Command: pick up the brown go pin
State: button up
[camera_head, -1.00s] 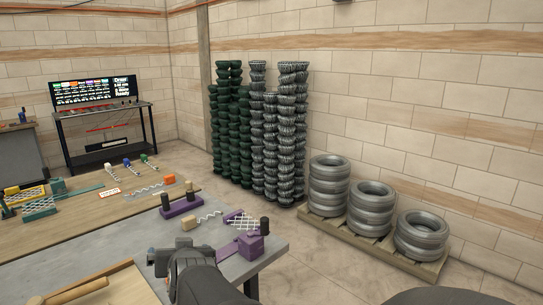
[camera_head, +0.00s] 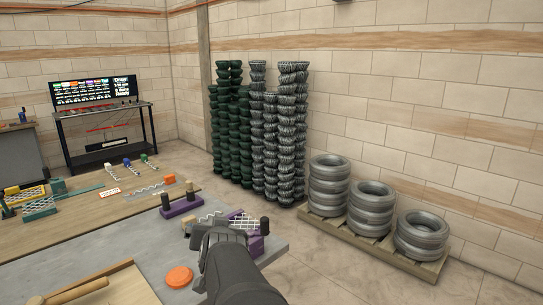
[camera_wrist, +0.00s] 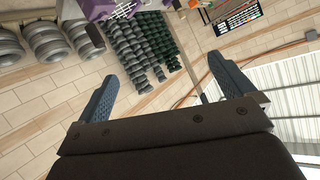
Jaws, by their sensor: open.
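Two dark pins, brownish-black, stand at purple blocks: one (camera_head: 165,199) at the left end of the back purple block (camera_head: 182,207), one (camera_head: 264,225) at the right of the front purple fixture (camera_head: 258,246). A tan pin (camera_head: 190,188) stands on the back block, and a tan piece (camera_head: 187,226) lies near my gripper. I cannot tell for certain which is the brown go pin. My gripper (camera_head: 203,236) is over the bench, partly hiding the front fixture. In the wrist view my gripper (camera_wrist: 163,70) is open and empty; a dark pin (camera_wrist: 94,33) shows beyond the left finger.
A grey bench (camera_head: 145,262) holds wire mesh, a spiral wire and an orange disc (camera_head: 179,277). A wooden tray (camera_head: 104,288) lies at the lower left.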

jog(key=c, duration=0.9)
